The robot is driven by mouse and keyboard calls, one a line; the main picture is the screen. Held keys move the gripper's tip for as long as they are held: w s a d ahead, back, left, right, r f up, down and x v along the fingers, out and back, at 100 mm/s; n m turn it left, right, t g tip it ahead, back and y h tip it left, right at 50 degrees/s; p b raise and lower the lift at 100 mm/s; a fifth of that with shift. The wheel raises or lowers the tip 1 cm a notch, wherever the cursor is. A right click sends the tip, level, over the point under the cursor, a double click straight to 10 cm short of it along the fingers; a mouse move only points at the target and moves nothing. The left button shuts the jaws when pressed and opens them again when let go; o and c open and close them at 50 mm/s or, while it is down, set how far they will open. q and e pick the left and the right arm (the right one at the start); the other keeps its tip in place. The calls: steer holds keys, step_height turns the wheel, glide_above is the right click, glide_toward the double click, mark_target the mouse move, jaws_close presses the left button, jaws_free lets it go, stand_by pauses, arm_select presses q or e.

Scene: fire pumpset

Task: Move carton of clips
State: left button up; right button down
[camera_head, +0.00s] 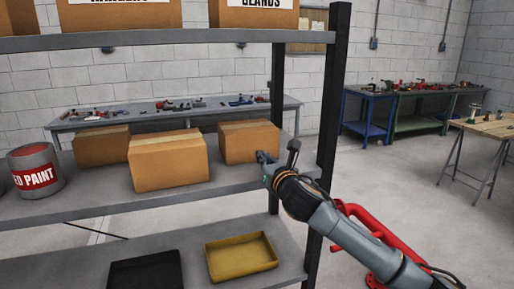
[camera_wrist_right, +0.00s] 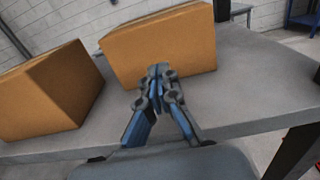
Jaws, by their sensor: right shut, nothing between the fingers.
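Three plain brown cartons stand on the middle shelf, and no clips label shows on them. One carton (camera_head: 168,160) is at the front centre, one carton (camera_head: 100,146) is behind it to the left, and one carton (camera_head: 249,141) is at the right. My right gripper (camera_head: 264,157) is shut and empty, just in front of the right-hand carton. In the wrist view, my right gripper (camera_wrist_right: 160,72) points at the face of a carton (camera_wrist_right: 165,42); I cannot tell whether it touches. Another carton (camera_wrist_right: 50,90) stands to the left there. My left gripper is not in view.
A paint can (camera_head: 36,170) stands at the shelf's left. The upper shelf (camera_head: 150,41) holds labelled cartons, one reading GLANDS. A dark post (camera_head: 328,120) rises beside my right arm. A yellow tray (camera_head: 240,258) and a black tray (camera_head: 146,272) lie on the lower shelf.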

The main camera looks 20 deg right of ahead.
mark_target(254, 147)
steer(key=w+p, duration=0.1)
steer(key=w, duration=0.2)
steer(key=shift+w+r, duration=0.1)
steer(key=shift+w, duration=0.85)
steer(key=shift+w+a, duration=0.1)
steer(key=shift+w, duration=0.05)
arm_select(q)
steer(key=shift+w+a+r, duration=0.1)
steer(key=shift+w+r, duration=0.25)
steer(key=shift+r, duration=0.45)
